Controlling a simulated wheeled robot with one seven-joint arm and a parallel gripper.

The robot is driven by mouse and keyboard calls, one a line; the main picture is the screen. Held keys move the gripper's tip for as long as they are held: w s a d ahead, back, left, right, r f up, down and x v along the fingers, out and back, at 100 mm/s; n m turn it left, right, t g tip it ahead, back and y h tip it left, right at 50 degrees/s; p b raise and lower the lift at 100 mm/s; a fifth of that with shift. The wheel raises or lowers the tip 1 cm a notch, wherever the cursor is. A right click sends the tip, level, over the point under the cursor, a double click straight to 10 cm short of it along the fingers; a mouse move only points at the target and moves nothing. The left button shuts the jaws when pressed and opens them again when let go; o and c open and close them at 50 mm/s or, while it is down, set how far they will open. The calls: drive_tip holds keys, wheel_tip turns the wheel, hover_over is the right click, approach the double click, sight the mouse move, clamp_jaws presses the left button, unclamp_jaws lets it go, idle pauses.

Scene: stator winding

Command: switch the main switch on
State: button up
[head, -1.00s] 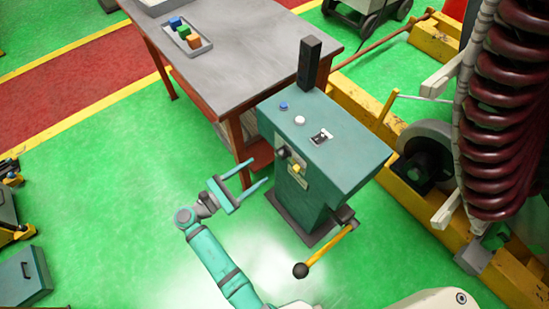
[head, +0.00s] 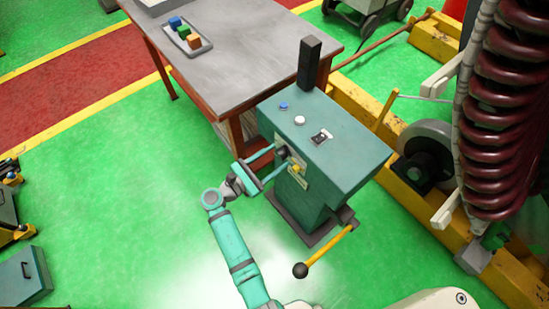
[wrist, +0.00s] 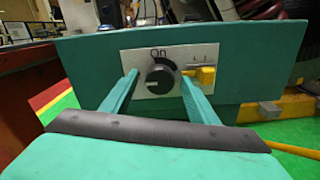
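The main switch is a black rotary knob (wrist: 160,78) on a pale plate marked "On" (wrist: 158,53), on the front face of the green control cabinet (head: 335,150). The knob's pale pointer mark points left. My gripper (wrist: 158,82) is open, with one finger on each side of the knob. I cannot tell whether the fingers touch it. A yellow switch (wrist: 205,75) sits just right of the knob, close to the right finger.
A yellow lever (head: 328,250) sticks out low at the cabinet's front. A grey table (head: 235,75) stands behind left.

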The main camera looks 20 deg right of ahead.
drive_tip(key=c, duration=0.9)
drive_tip(key=shift+c, duration=0.2)
drive_tip(key=shift+m, duration=0.4)
drive_tip(key=m, duration=0.3)
drive_tip(key=shift+m, duration=0.4)
drive_tip(key=m, duration=1.3)
drive_tip(key=shift+f, duration=0.1)
drive_tip(key=shift+m, duration=0.3)
